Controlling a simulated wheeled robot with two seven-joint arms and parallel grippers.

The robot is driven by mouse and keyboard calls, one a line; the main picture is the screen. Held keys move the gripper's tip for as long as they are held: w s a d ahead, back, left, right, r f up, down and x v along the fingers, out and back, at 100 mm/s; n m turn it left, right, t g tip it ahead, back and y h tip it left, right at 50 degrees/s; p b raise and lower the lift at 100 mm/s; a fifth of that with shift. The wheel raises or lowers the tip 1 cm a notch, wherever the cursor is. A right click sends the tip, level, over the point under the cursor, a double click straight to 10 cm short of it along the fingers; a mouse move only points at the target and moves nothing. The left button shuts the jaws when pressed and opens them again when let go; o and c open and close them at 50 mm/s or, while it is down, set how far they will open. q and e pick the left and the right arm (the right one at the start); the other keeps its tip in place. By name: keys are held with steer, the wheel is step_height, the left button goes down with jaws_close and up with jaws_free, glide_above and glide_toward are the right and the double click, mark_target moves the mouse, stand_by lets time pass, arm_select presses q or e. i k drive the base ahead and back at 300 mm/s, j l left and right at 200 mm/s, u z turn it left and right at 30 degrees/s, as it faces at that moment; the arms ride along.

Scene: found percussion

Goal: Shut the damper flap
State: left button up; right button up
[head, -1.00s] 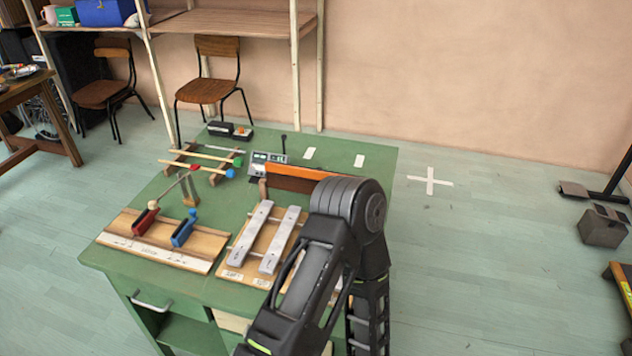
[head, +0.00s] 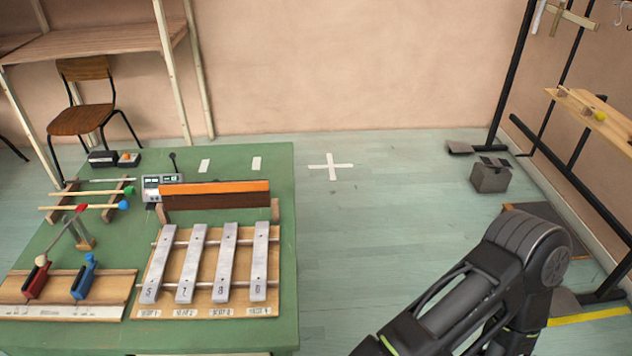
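The damper flap appears to be the long board with an orange upper strip (head: 215,188) and a dark brown lower part on the green table. It stands between wooden end supports, just behind a row of grey metal bars (head: 228,262), and seems raised clear of them. Its exact hinge angle is hard to tell. A black arm of mine, likely the right, comes in at the lower right, with its elbow well to the right of the table. Neither gripper is in view.
The green table (head: 150,338) also holds a meter box (head: 160,187), mallets on a rack (head: 90,193), and red (head: 36,280) and blue (head: 84,280) clappers on a board. Open floor lies right of the table. A black frame (head: 515,75) and grey block (head: 490,177) stand farther right.

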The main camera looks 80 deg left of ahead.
mark_target(216, 194)
steer(key=z, duration=0.3)
steer(key=i+j+u, duration=0.1)
steer(key=i+u, duration=0.5)
steer(key=u, duration=0.15)
steer(key=i+u, duration=0.4)
steer(key=i+l+u, duration=0.2)
steer(key=u, duration=0.2)
steer(key=i+j+u, duration=0.25)
steer(key=i+u, duration=1.2)
steer(key=i, duration=1)
steer(key=i+u, duration=0.15)
steer(key=i, duration=0.9)
steer(key=i+l+u, duration=0.15)
steer(key=u, duration=3.8)
steer(key=k, duration=0.05)
